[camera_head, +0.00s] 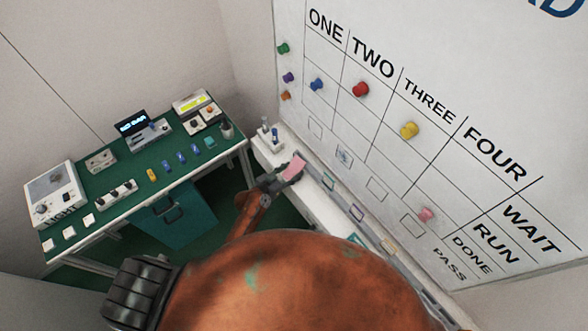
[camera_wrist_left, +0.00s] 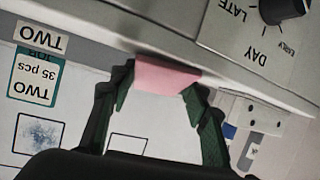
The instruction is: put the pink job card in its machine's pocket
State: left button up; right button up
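The pink job card (camera_head: 294,167) is at the tip of my left gripper (camera_head: 284,175), over the white ledge below the wall board. In the left wrist view the pink card (camera_wrist_left: 166,76) spans between the two fingertips of my left gripper (camera_wrist_left: 163,88), which touch its sides. The card's far edge lies against or near a pale edge; contact cannot be told. A teal-edged card (camera_wrist_left: 34,78) reading "TWO, 35 pcs" shows at the left, under a "TWO" label (camera_wrist_left: 41,37). My right gripper is not in view.
The white wall board (camera_head: 440,90) carries columns ONE to FOUR and coloured magnets, one of them pink (camera_head: 426,213). A green-topped bench (camera_head: 130,185) with devices stands left. A dial (camera_wrist_left: 284,8) and a white block with holes (camera_wrist_left: 252,112) are near the gripper.

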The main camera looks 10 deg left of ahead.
pick_arm(q)
jog(key=c, duration=0.6)
jog(key=shift+r, duration=0.1)
